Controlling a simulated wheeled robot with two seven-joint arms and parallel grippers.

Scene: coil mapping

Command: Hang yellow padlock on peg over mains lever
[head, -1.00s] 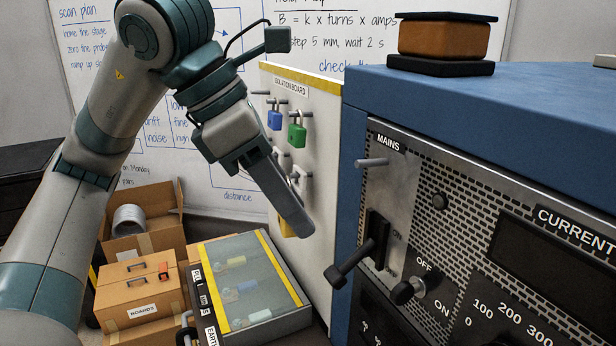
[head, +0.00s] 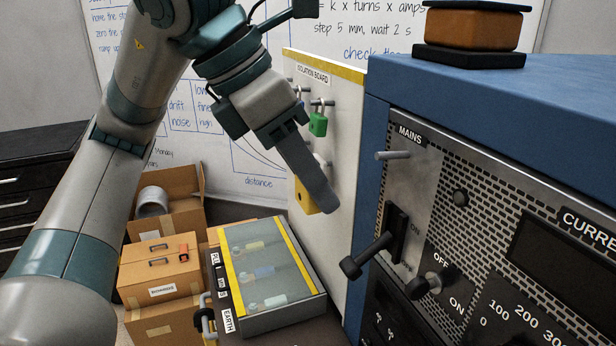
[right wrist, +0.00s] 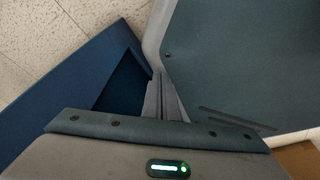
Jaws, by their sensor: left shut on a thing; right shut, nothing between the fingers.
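The yellow padlock (head: 305,198) is in front of the lower isolation board in the head view, partly hidden behind a finger of my left gripper (head: 322,200). The left gripper is shut on it; the grip itself and the shackle are mostly hidden. The mains peg (head: 393,155) is a bare grey rod under the MAINS label on the blue cabinet, right of the left gripper. The black mains lever (head: 372,250) sticks out below the peg. My right gripper (right wrist: 165,95) is shut and empty in the right wrist view.
The isolation board (head: 345,110) carries a green padlock (head: 318,124) on a peg, close behind my left gripper. The blue cabinet (head: 480,105) rises to the right, with a switch knob (head: 430,282) low on its panel. A glass-topped case (head: 262,270) and cardboard boxes (head: 160,270) stand below.

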